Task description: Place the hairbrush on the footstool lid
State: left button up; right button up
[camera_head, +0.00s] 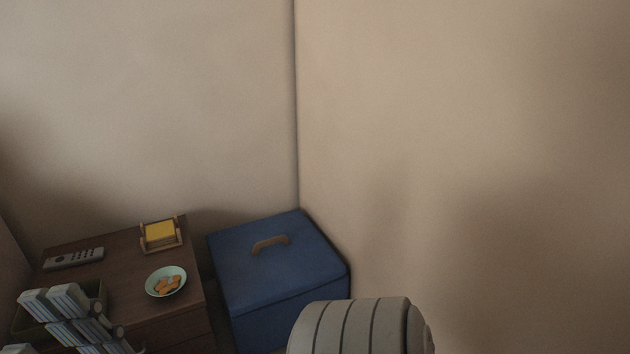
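The footstool (275,322) is a blue box in the corner, with its blue lid (300,265) lying closed on top. My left gripper (55,301) shows at the bottom left, over an olive tray on the brown cabinet. Its light ribbed fingers are close together, and I cannot tell whether they hold anything. My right gripper is out of view.
The brown cabinet (120,257) stands left of the footstool. It bears a grey remote (74,258), a wooden holder with a yellow block (160,233), a pale bowl of orange pieces (166,281) and the olive tray (97,289). Walls close in behind and right.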

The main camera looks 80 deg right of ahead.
aim_at(289, 261)
jog(key=z, duration=1.7)
jog(key=i+l+z, duration=0.1)
jog(key=i+z, duration=0.15)
jog(key=i, duration=0.25)
jog(key=i+z, duration=0.25)
jog(key=i, duration=0.2)
